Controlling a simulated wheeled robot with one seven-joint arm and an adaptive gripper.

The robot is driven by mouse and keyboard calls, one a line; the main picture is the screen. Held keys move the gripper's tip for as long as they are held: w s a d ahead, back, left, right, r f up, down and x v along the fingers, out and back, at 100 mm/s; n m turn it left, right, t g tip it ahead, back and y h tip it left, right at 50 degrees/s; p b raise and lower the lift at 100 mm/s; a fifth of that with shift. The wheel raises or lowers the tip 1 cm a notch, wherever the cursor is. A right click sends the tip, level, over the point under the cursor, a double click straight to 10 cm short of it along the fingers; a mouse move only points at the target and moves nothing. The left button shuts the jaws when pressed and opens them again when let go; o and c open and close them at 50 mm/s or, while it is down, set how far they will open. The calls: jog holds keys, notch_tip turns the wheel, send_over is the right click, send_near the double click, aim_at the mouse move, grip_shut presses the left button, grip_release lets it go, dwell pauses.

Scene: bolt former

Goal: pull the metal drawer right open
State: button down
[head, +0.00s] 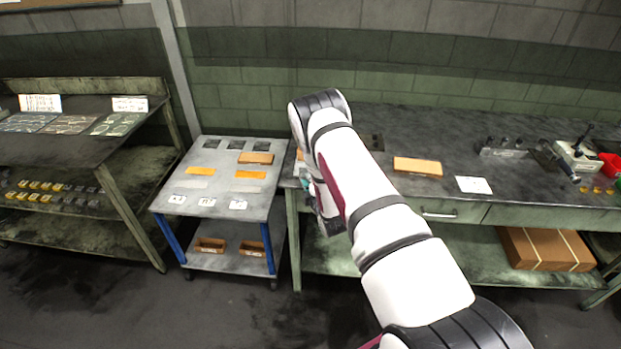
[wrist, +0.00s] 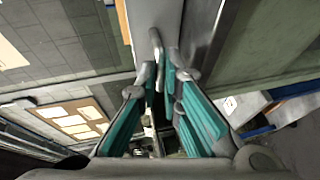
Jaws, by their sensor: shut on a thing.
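The metal drawer's pale front (wrist: 155,18) is at the top of the wrist view, with a grey bar handle (wrist: 157,48) on it. My gripper (wrist: 160,85) has its teal-padded fingers on either side of this handle and is shut on it. In the head view my gripper (head: 327,212) is at the left end of the dark workbench (head: 460,150), mostly behind my arm. My arm hides the drawer there, so I cannot tell how far out it stands.
Another drawer handle (head: 438,213) shows to the right of my arm. A small grey cart (head: 220,170) with blue legs stands close left of the bench. A cardboard box (head: 545,249) lies on the lower shelf. The floor in front is clear.

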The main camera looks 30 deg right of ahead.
jog(key=shift+s+a+f, duration=0.1)
jog(key=shift+s+a, duration=0.05)
jog(key=shift+s, duration=0.05)
jog(key=c, duration=2)
grip_release()
jog(key=v, duration=1.2)
